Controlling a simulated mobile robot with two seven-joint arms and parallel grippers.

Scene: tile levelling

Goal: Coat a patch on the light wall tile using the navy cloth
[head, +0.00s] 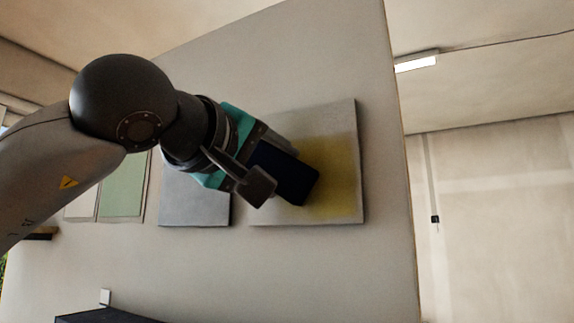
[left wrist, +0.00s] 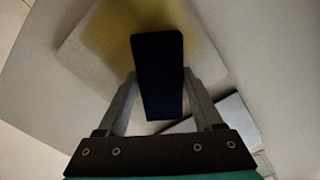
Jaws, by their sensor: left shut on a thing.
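The light wall tile (head: 348,115) hangs on the wall at the right, with a soft yellow patch (head: 335,178) over its middle and right part. My left gripper (head: 275,180) is in front of the tile and shut on the navy cloth (head: 297,182), which looks like a dark flat block. In the left wrist view the navy cloth (left wrist: 158,75) sits between the two fingers, its far end over the yellow area of the light tile (left wrist: 85,62). I cannot tell whether the cloth touches the tile. The gripper and cloth hide the tile's left part. My right gripper is not in view.
A grey tile (head: 195,200) hangs left of the light tile, and a green panel (head: 123,188) is further left. A dark surface (head: 100,316) with a small white object (head: 105,297) stands low. The wall's right edge (head: 405,200) opens to a pale room.

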